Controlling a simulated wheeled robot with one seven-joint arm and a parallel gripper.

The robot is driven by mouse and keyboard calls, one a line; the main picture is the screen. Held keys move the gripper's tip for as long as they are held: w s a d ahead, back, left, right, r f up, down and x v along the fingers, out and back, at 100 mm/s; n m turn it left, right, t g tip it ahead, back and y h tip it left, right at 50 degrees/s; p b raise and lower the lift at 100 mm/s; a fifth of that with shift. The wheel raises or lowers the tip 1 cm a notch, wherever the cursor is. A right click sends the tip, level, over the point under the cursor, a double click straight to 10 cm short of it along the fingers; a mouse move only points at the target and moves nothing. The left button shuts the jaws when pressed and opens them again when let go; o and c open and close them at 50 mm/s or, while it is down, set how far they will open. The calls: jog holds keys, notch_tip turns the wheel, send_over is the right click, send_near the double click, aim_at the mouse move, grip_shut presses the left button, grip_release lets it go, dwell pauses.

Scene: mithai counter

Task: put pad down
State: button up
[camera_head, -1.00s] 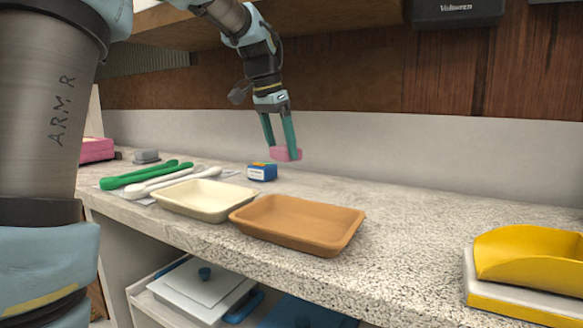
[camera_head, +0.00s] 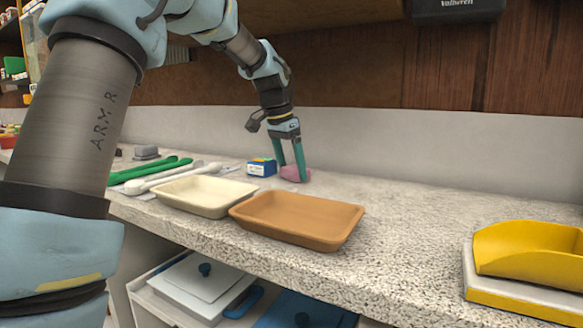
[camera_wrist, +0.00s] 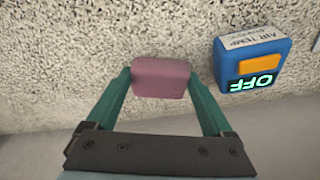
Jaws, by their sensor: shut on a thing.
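The pink pad (camera_head: 295,173) is between the green fingers of my gripper (camera_head: 292,174), at the back of the speckled counter, right of a small blue box. It is low, at or just above the counter; I cannot tell for sure whether it touches. In the wrist view the pad (camera_wrist: 160,77) is a dull pink block with rounded corners, held between both fingertips of my gripper (camera_wrist: 161,80). My gripper is shut on it.
A blue device (camera_wrist: 252,62) reading OFF, labelled AIR TEMP, stands close beside the pad; the head view shows it too (camera_head: 261,168). A cream tray (camera_head: 203,210) and a brown tray (camera_head: 290,245) lie in front. A yellow scoop (camera_head: 530,250) is far right. The counter between is clear.

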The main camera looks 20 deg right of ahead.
jog(key=o, duration=1.2)
jog(key=shift+f, duration=0.1)
jog(key=v, duration=0.7)
jog(key=shift+r+p, duration=0.35)
jog(key=shift+r, duration=0.1)
jog(key=shift+a, duration=0.1)
